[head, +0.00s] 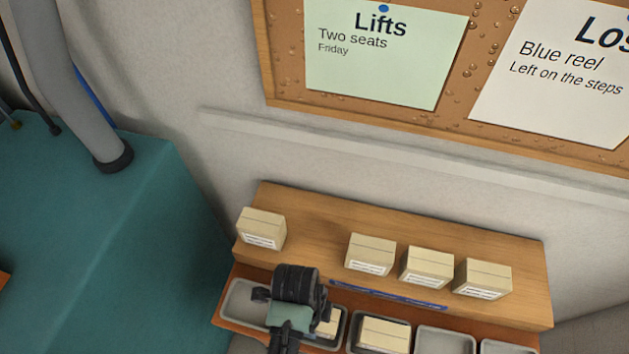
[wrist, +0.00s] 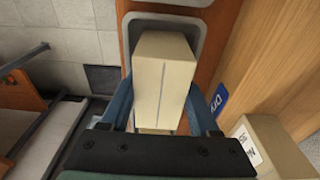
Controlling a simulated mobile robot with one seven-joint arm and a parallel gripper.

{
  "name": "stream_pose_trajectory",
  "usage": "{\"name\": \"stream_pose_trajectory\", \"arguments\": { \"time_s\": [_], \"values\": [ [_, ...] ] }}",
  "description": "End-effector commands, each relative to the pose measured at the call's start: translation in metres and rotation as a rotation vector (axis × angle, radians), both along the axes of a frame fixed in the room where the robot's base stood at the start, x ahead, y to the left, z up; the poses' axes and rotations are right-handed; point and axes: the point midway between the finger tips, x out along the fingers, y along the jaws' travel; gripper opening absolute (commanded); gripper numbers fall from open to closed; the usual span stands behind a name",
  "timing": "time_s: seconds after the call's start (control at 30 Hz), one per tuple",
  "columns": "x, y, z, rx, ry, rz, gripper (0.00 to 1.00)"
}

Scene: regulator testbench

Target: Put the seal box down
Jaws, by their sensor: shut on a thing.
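My gripper (wrist: 164,100) is shut on a tan cardboard box (wrist: 164,72), taken as the seal box, with one blue finger on each side. The box shows a plain top with a centre seam; no label on it is readable. In the wrist view it hangs over the row of grey bins (wrist: 189,25); I cannot tell whether it touches one. In the head view my gripper (head: 290,318) is above the left part of the bin row, and its fingertips are hidden. A tan box (head: 328,323) shows partly beside it; I cannot tell whether that is the held one.
Behind the bins is a wooden shelf (head: 330,215) with a blue label strip (head: 388,295) and several labelled tan boxes, the leftmost (head: 261,229) apart. The left end bin (head: 245,302) looks empty. Another bin holds a box (head: 384,334); the bin right of it (head: 445,341) looks empty.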

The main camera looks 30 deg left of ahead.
Motion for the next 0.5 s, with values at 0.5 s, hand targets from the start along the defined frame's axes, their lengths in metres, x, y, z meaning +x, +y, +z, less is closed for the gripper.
{"name": "stream_pose_trajectory", "arguments": {
  "time_s": [0.5],
  "values": [
    [0.0003, 0.0001, 0.0018, 0.000, -0.001, 0.000, 0.92]
  ]
}}
